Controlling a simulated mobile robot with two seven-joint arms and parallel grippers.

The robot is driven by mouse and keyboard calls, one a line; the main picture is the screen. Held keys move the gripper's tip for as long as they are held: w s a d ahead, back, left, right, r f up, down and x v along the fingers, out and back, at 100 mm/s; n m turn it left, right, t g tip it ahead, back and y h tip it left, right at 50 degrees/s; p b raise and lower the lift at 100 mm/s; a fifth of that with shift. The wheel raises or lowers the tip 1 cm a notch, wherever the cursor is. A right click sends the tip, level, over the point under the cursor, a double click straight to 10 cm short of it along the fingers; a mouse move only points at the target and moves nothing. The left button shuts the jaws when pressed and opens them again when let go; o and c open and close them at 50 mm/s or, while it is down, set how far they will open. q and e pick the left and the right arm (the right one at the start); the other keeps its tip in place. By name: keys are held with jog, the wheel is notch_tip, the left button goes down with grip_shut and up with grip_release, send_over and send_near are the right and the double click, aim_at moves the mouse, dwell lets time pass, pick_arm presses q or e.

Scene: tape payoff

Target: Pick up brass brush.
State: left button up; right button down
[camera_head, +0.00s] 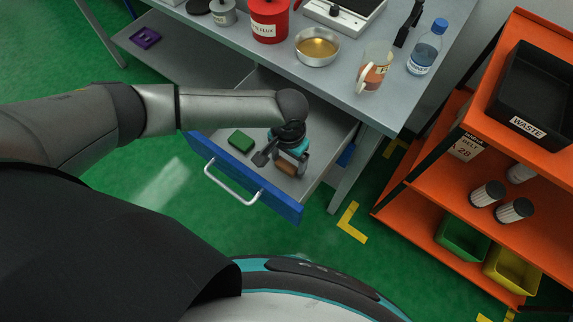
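My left gripper (280,161) reaches down into the open drawer (222,161) with its fingers apart. A small brown piece (287,169) lies on the drawer floor right below the fingers, partly covered by them. It may be the brass brush, but too little of it shows to be sure. I cannot tell whether the fingers touch it. A green block (240,141) lies in the drawer to the left of the gripper. My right gripper is not in view.
The drawer's blue front (285,206) has a pale handle. An orange shelf (420,180) with bins stands on the right.

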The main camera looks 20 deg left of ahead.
pick_arm(q)
jog(key=c, duration=1)
jog(key=shift+r, duration=0.1)
